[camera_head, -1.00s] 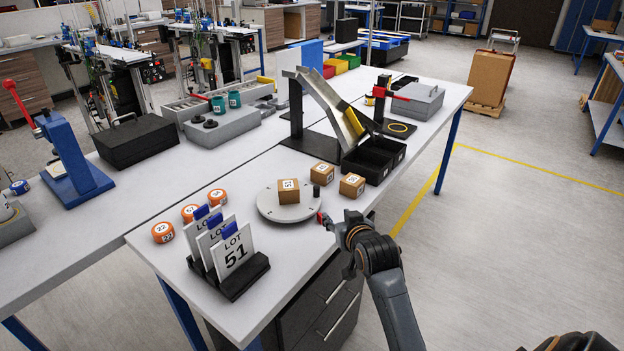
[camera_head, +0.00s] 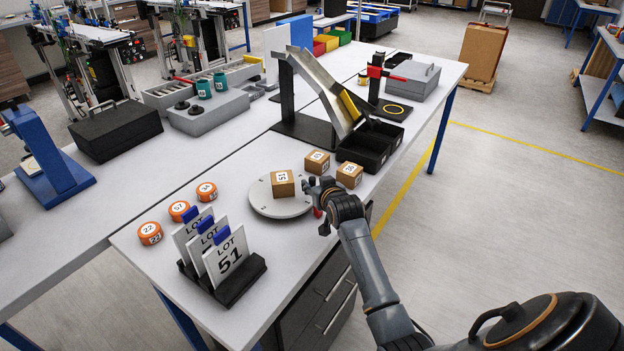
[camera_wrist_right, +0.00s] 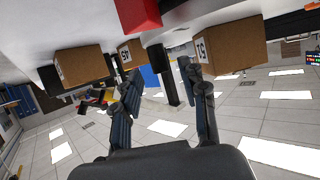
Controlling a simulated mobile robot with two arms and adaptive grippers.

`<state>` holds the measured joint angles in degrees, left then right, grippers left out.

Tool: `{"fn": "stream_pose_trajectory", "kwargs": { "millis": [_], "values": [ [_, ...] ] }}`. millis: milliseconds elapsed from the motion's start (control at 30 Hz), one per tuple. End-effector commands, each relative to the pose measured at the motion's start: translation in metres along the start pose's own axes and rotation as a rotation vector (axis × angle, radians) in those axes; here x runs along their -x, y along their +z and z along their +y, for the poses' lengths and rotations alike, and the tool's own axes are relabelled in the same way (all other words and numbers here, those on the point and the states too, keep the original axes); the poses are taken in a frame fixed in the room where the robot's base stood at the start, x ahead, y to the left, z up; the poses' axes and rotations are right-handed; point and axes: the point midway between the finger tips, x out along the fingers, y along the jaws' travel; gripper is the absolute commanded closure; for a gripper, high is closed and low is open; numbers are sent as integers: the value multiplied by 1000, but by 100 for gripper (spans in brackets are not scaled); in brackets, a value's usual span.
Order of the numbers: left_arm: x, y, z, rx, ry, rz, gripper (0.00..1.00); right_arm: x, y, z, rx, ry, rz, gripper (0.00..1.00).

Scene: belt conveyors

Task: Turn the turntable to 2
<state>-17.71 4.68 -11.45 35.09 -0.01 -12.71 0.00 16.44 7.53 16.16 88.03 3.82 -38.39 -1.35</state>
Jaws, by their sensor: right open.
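The turntable (camera_head: 262,199) is a round grey disc near the table's front edge, with a brown box labelled 51 (camera_head: 283,183) on it. The same box shows in the right wrist view (camera_wrist_right: 232,46). A red piece (camera_wrist_right: 137,14) sits at the disc's near right edge. My right gripper (camera_head: 318,186) is at the disc's right rim, open. In the right wrist view its fingers (camera_wrist_right: 160,76) stand apart, with a black peg (camera_wrist_right: 155,58) showing between them; contact cannot be told. The head view hides the peg behind the gripper. No number 2 is readable. My left gripper is out of view.
Two brown boxes (camera_head: 317,162) (camera_head: 349,175) lie just right of the disc. Black bins (camera_head: 364,153) and a sloped chute (camera_head: 327,91) stand behind them. A rack of LOT cards (camera_head: 238,282) and several orange round pieces (camera_head: 179,210) are at left.

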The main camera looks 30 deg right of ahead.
Motion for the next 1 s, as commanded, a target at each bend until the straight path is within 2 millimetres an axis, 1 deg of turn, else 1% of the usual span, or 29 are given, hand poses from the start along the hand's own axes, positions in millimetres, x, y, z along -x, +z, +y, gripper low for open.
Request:
{"fn": "stream_pose_trajectory", "kwargs": {
  "millis": [33, 100, 200, 400, 567, 700, 733, 767, 800, 867, 900, 933, 1000],
  "values": [
    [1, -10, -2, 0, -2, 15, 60, -8, -1, 0, -1, 0, -2, 57],
    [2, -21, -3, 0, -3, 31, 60, -18, -1, 0, -1, 0, -1, 57],
    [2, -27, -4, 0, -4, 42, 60, -28, -1, 0, 0, -1, -1, 57],
    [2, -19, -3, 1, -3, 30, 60, -39, 0, 0, 1, 0, 0, 57],
    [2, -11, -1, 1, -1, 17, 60, -41, 0, 0, 1, 0, 0, 57],
    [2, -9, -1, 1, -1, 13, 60, -40, 0, 0, 1, 0, 0, 57],
    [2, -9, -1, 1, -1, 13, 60, -40, 0, 0, 1, 0, 0, 61],
    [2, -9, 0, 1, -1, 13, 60, -40, 0, 0, 1, 0, 0, 67],
    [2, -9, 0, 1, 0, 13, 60, -40, 0, 0, 1, 0, 0, 75],
    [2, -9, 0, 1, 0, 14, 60, -40, 0, 0, 1, 0, 0, 88],
    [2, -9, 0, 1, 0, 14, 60, -40, 0, 0, 1, 0, 0, 96],
    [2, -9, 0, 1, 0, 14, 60, -40, 0, 0, 1, 0, 0, 100],
    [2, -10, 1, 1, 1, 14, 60, -40, 0, 0, 1, 0, 0, 100]
  ]
}}
